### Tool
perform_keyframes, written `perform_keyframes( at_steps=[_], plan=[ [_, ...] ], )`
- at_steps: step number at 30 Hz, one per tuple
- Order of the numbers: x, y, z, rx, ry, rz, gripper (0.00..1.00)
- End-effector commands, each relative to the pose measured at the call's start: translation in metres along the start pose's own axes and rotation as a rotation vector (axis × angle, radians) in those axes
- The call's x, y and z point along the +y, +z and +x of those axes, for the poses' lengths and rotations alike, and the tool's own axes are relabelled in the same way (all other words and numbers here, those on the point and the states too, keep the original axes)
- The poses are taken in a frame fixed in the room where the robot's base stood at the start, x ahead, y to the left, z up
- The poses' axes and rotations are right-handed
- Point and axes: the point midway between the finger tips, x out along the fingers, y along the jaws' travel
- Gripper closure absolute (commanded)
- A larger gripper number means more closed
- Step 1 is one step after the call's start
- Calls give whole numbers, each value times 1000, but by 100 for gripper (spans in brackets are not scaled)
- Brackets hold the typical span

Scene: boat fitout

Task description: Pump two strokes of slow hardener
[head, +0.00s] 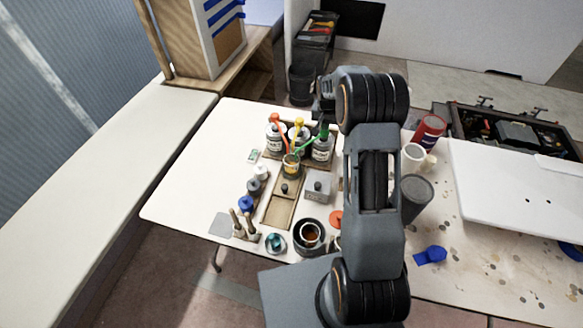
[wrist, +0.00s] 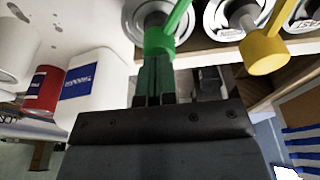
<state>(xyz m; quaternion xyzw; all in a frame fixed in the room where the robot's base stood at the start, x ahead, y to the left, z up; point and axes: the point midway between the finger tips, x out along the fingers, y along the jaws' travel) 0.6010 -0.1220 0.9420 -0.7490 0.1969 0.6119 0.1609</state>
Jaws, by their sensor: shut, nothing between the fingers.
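I cannot read which label says slow hardener. In the head view my arm partly hides the gripper. The yellow pump (wrist: 265,54) is beside it in the wrist view.
The white table (head: 190,170) also holds a grey box (head: 318,187), small jars, a dark bowl (head: 311,236) and a wooden tray (head: 278,211). A red can (head: 429,129) and white cup (head: 413,156) stand right of my arm. The table's left side is clear.

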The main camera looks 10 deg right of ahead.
Motion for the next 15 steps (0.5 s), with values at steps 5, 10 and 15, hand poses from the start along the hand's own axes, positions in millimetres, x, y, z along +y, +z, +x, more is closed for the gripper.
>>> perform_keyframes(
  at_steps=[5, 10, 15],
  plan=[
    [0, -1, -7, -4, 1, 0, 100],
    [0, -3, -18, -3, 1, 0, 100],
    [0, -5, -28, -3, 1, 0, 100]
  ],
)
